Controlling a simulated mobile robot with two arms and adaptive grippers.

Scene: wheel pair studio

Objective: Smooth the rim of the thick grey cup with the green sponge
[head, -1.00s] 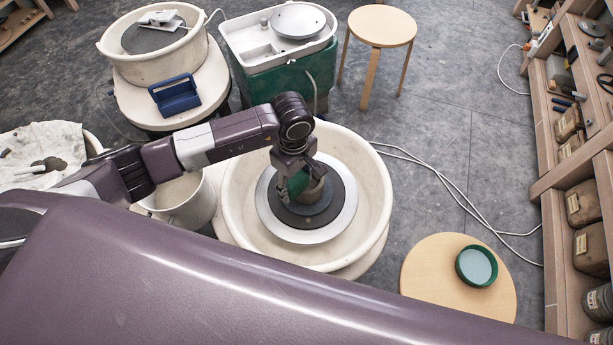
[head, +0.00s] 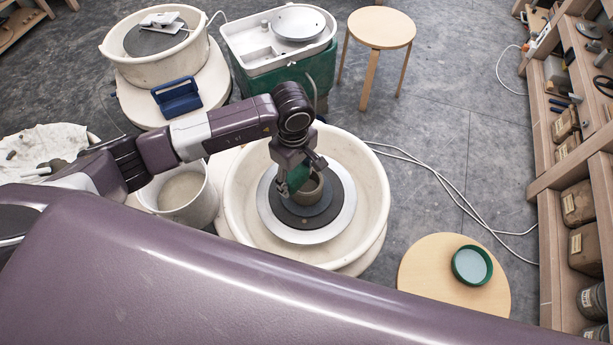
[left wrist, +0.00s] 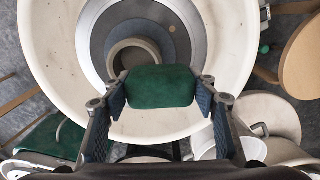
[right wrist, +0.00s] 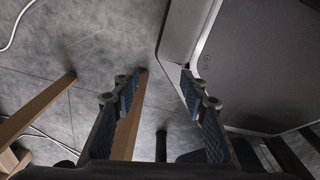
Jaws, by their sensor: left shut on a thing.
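The thick grey cup (head: 312,188) stands upright on the dark disc at the middle of the wheel (head: 324,232). In the left wrist view I look down into the open cup (left wrist: 125,50). My left gripper (head: 293,180) is shut on the green sponge (left wrist: 160,87), which spans between its fingertips. The sponge is at the cup's left side in the head view and overlaps the cup's near rim in the left wrist view. I cannot tell whether they touch. My right gripper (right wrist: 158,88) is open and empty, away from the wheel.
The cream basin (head: 378,205) surrounds the wheel. A bucket (head: 205,200) stands left of it, below my left arm. A round stool (head: 420,285) with a green-rimmed dish (head: 472,265) is at the right. Cables (head: 440,175) cross the floor; shelves line the right edge.

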